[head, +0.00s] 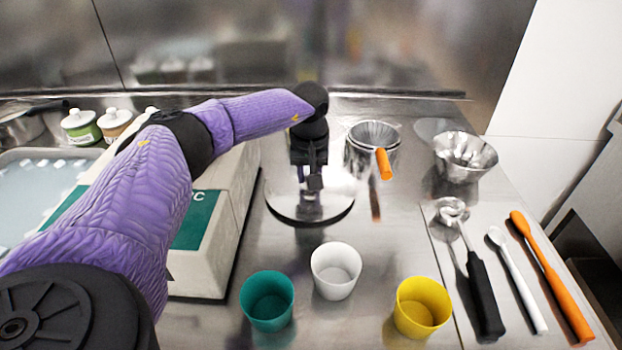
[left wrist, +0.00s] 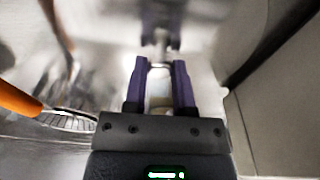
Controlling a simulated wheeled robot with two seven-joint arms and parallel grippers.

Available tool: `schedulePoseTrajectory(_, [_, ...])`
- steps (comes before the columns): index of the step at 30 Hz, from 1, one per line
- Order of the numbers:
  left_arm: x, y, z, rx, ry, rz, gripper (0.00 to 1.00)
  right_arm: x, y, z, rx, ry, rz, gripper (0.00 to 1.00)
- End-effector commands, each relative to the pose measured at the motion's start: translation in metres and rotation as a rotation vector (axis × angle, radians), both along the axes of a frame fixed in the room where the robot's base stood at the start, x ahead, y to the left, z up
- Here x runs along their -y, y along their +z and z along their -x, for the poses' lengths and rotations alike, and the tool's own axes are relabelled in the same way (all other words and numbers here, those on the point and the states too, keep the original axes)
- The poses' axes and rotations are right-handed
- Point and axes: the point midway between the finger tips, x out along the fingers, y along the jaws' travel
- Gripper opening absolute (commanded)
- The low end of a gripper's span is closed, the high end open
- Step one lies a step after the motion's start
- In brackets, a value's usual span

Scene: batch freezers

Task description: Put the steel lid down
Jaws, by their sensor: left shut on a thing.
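The steel lid (head: 334,203) is a round, shiny disc with a dark front edge, over the counter at the middle of the head view, right of the pale box. My left gripper (head: 309,192) reaches down onto its centre from above. In the left wrist view my left gripper (left wrist: 160,85) has its two purple fingers closed on a pale, narrow piece, which seems to be the lid's knob. The lid looks roughly level. I cannot tell whether its underside touches the counter. My right gripper is not in view.
A steel container (head: 360,160) with an orange-handled tool stands just right of the lid. Green (head: 267,318), white (head: 335,288) and yellow (head: 422,325) cups stand in front. A pale box (head: 236,190) is at left.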

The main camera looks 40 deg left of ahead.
Motion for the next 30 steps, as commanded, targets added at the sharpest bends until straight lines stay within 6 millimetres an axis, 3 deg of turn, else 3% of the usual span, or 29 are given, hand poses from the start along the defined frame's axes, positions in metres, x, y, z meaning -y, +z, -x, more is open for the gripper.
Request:
schedulePoseTrajectory(2, [0.0, -0.008, 0.0, -0.001, 0.0, 0.0, 0.0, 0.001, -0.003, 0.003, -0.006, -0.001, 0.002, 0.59])
schedulePoseTrajectory(11, [0.0, -0.009, 0.0, 0.0, -0.001, 0.0, 0.0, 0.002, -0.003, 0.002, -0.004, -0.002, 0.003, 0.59])
schedulePoseTrajectory(12, [0.0, -0.009, 0.0, 0.0, -0.001, 0.0, 0.37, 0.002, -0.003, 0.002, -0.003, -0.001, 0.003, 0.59])
schedulePoseTrajectory(17, [0.0, -0.009, 0.0, 0.001, -0.001, 0.001, 0.68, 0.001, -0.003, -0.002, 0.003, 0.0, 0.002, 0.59])
schedulePoseTrajectory(26, [0.0, -0.004, 0.0, 0.002, -0.001, 0.001, 0.68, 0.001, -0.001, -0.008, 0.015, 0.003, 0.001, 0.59])
schedulePoseTrajectory(30, [0.003, 0.03, 0.002, 0.008, -0.003, 0.001, 0.68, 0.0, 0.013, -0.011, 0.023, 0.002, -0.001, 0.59])
